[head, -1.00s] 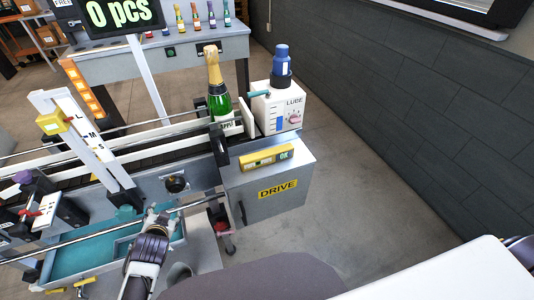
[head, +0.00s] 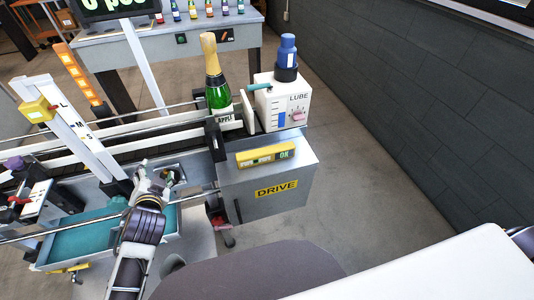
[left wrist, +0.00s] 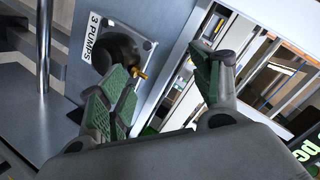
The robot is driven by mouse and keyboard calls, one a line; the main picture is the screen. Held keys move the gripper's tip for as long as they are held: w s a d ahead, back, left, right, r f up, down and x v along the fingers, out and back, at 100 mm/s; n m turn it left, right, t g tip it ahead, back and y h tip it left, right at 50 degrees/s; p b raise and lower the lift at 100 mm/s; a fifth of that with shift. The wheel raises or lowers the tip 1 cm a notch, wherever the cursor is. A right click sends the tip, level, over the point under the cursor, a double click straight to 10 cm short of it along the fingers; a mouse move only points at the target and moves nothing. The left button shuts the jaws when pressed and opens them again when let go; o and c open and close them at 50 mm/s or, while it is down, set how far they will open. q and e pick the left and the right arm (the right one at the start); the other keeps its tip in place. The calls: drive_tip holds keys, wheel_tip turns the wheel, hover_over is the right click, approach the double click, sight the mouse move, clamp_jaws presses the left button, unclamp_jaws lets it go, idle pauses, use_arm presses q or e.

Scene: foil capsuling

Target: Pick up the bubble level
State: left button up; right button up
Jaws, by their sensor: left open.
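The bubble level (head: 266,155) is a yellow bar with light vials and a green "OK" end. It lies on the top front edge of the grey DRIVE box, in the head view. My left gripper (head: 157,172) is to the left of the level and apart from it, in front of the conveyor's side panel. In the left wrist view its green-padded fingers (left wrist: 165,90) are spread with nothing between them. The level cannot be made out in the left wrist view. My right gripper is not in view.
A green bottle (head: 216,85) and a white LUBE container (head: 281,104) stand behind the level. A steel rail (head: 190,198) runs in front of the conveyor. A black knob (left wrist: 120,52) marked "3 PUMPS" is close to my left fingers. The DRIVE box (head: 275,190) front is clear.

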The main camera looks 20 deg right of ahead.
use_arm(q)
drive_tip(key=w+d+r+m+t+h, duration=0.2)
drive_tip(key=d+r+m+t, duration=0.1)
drive_tip(key=r, duration=0.3)
drive_tip(key=w+d+r+m+t+h, duration=0.1)
drive_tip(key=w+d+r+m+t, duration=0.2)
drive_tip(key=r, duration=0.4)
drive_tip(key=s+d+r+m+g+h, duration=0.2)
drive_tip(key=s+d+r+m+h, duration=0.2)
drive_tip(key=d+r+m+h, duration=0.7)
drive_tip(key=s+d+f+m+g+h, duration=0.3)
drive_tip(key=d+m+g, duration=0.15)
drive_tip(key=m, duration=0.55)
drive_tip(key=s+d+f+m+g+h, duration=0.2)
drive_tip(key=d+f+m+g, duration=0.25)
drive_tip(key=m, duration=0.55)
drive_tip(key=a+f+m+g+y, duration=0.3)
drive_tip(key=f+m+g+y, duration=0.1)
drive_tip(key=f+m, duration=0.4)
drive_tip(key=shift+a+f+g+y+b, duration=0.3)
drive_tip(key=shift+a+f+y, duration=0.1)
drive_tip(key=shift+f+y, duration=0.5)
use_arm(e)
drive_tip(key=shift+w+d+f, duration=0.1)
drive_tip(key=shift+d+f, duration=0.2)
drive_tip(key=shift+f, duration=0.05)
